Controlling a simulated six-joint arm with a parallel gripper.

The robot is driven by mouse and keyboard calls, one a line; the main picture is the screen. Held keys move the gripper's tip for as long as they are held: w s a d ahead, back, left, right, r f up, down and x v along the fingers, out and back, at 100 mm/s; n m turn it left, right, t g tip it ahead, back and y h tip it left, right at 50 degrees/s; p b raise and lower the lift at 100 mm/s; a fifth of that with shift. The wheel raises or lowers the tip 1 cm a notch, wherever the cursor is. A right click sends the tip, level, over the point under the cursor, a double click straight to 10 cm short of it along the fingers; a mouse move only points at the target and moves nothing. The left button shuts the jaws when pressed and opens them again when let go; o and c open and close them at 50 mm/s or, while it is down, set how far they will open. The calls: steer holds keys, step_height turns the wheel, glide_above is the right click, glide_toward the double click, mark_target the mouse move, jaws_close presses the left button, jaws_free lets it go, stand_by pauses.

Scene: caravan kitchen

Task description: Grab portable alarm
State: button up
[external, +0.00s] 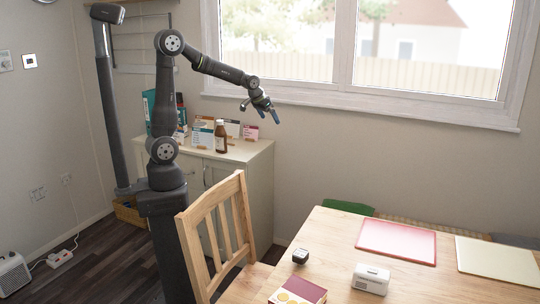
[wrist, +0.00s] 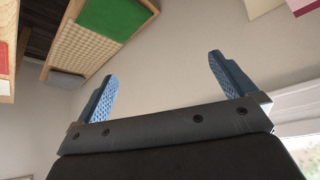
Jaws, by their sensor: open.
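Two small devices stand on the wooden table in the external view: a dark rounded one (external: 300,256) near its left edge, and a white box-shaped one (external: 370,279) with a dark patch on its top. I cannot tell for sure which is the portable alarm. My gripper (external: 268,113) is high in front of the window wall, above and well behind the table, apart from both devices. In the wrist view my gripper (wrist: 165,88) has its two blue fingers wide apart with nothing between them. Neither device shows clearly there.
The table (external: 327,238) also bears a red mat (external: 397,241), a cream mat (external: 497,261) and a box (external: 298,292). A wooden chair (external: 217,232) stands at its left. A brown bottle (external: 221,136) and several cartons crowd the cabinet (external: 248,154) below my arm.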

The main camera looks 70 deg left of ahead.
steer(key=c, duration=0.5)
